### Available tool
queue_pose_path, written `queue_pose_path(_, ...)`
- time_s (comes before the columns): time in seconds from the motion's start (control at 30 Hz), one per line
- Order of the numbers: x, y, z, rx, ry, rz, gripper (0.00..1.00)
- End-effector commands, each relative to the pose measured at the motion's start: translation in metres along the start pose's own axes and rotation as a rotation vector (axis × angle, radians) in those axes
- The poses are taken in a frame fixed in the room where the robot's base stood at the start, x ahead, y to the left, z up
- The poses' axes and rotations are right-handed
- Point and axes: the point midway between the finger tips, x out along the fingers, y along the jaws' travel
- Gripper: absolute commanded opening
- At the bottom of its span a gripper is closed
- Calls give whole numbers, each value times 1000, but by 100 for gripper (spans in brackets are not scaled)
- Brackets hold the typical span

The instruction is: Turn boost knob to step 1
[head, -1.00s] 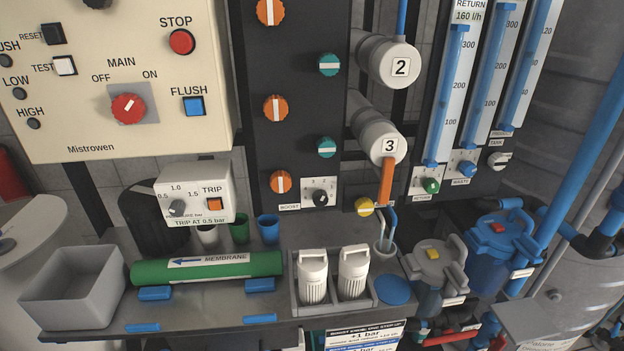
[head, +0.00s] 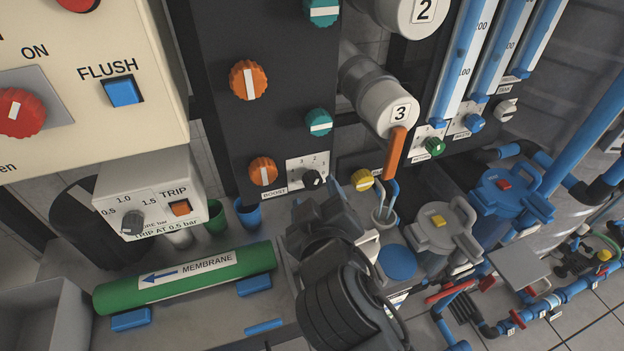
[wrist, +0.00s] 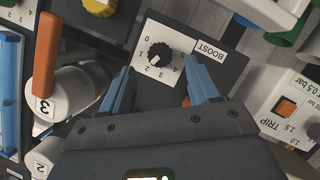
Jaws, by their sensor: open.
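The boost knob (wrist: 158,58) is a small black knob on a white plate with step numbers, beside the BOOST label (wrist: 209,51) in the wrist view. A pale mark shows on its lower-left side in that view, but I cannot tell exactly which number it points to. In the head view the knob (head: 312,180) sits on the dark panel's lower edge. My gripper (wrist: 160,66) is open, its two blue fingers on either side of the knob in the picture. I cannot tell whether they touch it. In the head view my gripper (head: 318,218) is below the knob.
An orange knob (head: 263,171) is left of the boost knob, and a yellow knob (head: 362,180) is to its right. The orange handle (head: 396,150) hangs from cylinder 3. The TRIP box (head: 150,195) and green membrane tube (head: 185,278) are at lower left.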

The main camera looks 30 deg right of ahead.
Motion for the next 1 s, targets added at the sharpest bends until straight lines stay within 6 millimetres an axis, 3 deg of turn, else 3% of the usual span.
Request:
queue_pose_path(0.3, 40, 0, 0, 0, 0, -1, 61)
queue_pose_path(0.67, 45, 0, 0, 1, 1, -2, 61)
queue_pose_path(1.0, 45, 0, 0, 1, 1, -2, 28)
